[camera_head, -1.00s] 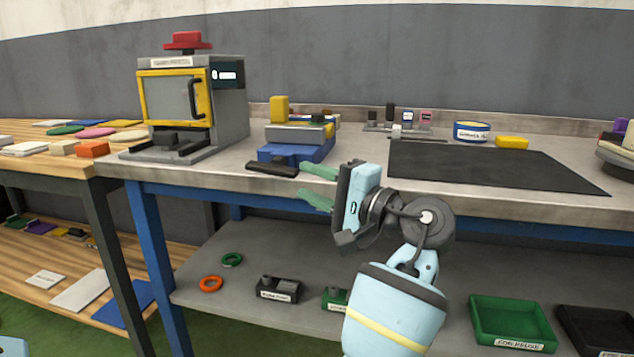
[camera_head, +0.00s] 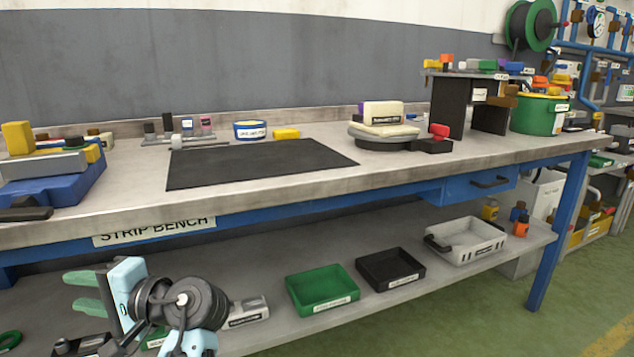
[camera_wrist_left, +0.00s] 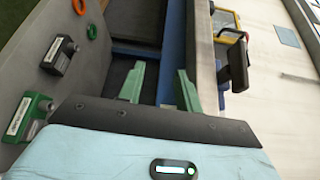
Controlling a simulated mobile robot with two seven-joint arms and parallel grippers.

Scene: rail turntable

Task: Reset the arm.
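My left gripper (camera_head: 72,291) is at the lower left of the head view, below the bench's front edge and in front of the lower shelf. Its two green fingers point left and stand apart with nothing between them. The left wrist view also shows the parted, empty fingers (camera_wrist_left: 160,70). My right gripper is in neither view.
The strip bench (camera_head: 400,178) carries a black mat (camera_head: 250,163), a blue vise-like fixture (camera_head: 55,190) and a turntable (camera_head: 383,136). The lower shelf holds a green tray (camera_head: 322,288), a black tray (camera_head: 390,269) and a light grey bin (camera_head: 466,240). Green floor lies at the right.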

